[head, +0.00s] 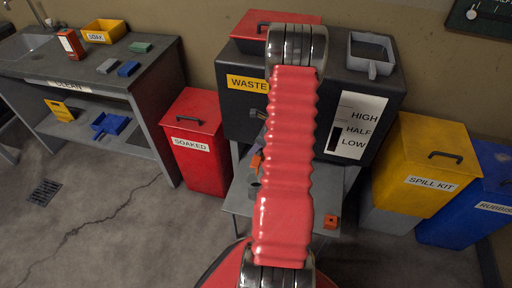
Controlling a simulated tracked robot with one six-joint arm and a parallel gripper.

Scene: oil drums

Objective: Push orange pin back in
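A small orange piece (256,162) shows just left of my red arm, in front of the black WASTE drum (235,113). It may be the pin, but my arm covers most of that area. I cannot tell how far in it sits. A second orange piece (332,222) with a dark spot lies at the right front of the grey stand (243,200) below the drum. Small grey parts show by the drum's front at the arm's left edge; I cannot tell what they are. My gripper is not clearly visible; the raised arm hides the middle of the view.
A red SOAKED bin (198,125) stands left of the stand. A yellow SPILL KIT bin (425,160) and a blue bin (480,200) stand right. A grey workbench (130,75) is at the far left. A grey open-topped frame (370,55) sits on the drum.

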